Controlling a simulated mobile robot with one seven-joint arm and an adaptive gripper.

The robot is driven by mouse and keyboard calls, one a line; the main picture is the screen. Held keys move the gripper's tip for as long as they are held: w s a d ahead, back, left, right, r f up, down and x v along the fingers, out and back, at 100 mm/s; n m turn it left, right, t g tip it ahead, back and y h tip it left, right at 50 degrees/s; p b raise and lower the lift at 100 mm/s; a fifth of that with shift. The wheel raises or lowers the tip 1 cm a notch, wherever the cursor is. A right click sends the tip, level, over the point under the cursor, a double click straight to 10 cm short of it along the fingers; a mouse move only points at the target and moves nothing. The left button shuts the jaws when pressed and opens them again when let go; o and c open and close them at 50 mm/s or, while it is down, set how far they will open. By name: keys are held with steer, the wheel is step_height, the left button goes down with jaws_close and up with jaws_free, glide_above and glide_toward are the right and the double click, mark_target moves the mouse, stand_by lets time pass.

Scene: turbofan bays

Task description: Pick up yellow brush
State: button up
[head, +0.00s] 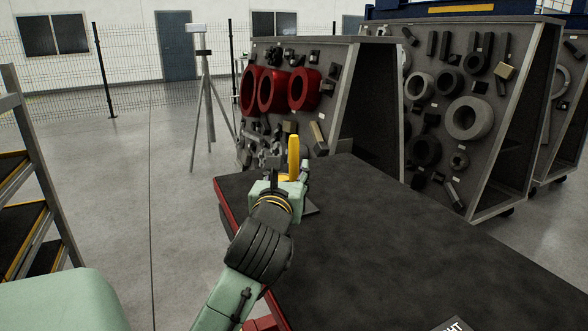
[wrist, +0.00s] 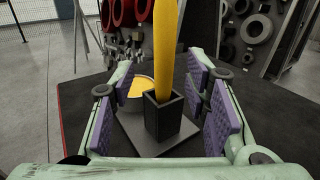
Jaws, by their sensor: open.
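The yellow brush (wrist: 166,40) stands upright in a small black square holder (wrist: 163,118) in the wrist view. Its upper end runs out of that view. In the head view the yellow brush (head: 293,155) rises just beyond my gripper (head: 280,186). My gripper (wrist: 160,85) is open, with purple pads on both sides of the holder and brush. Gaps show between the pads and the brush, and nothing is held. The lower end of the brush is hidden inside the holder.
A round cup with yellow contents (wrist: 138,85) sits behind and left of the holder. Both stand on a grey plate (wrist: 135,133). The dark table top (head: 420,250) is mostly clear to the right. Tool panels (head: 455,120) stand behind the table.

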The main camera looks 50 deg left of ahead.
mark_target(294, 165)
steer(key=p+x, duration=0.1)
steer(key=x, duration=0.3)
steer(key=shift+w+d+r+p, duration=0.1)
steer(key=shift+w+d+p, duration=0.05)
steer(key=shift+d+p, duration=0.15)
steer(key=shift+w+a, duration=0.3)
steer(key=shift+a, duration=0.1)
steer(key=shift+c, duration=0.4)
jaws_close()
